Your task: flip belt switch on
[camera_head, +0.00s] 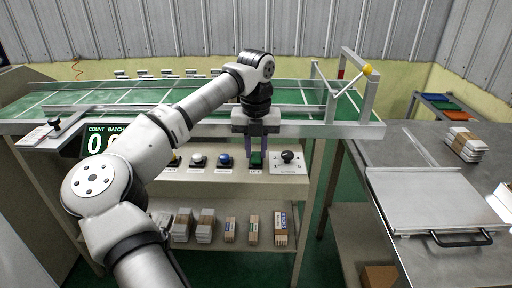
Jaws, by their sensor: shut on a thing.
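My gripper (257,159) points down in front of the conveyor, over a row of controls. Its two purple fingers stand on either side of a green-topped switch (257,160) and are shut on it. The small label below this switch is too small to read surely, so I cannot confirm from it that this is the belt switch. The fingers and gripper body hide part of the switch, and I cannot tell its on or off position. The green conveyor belt (200,92) runs behind.
Boxes (253,228) stand on the shelf below. A grey table with a metal tray (425,195) is at right.

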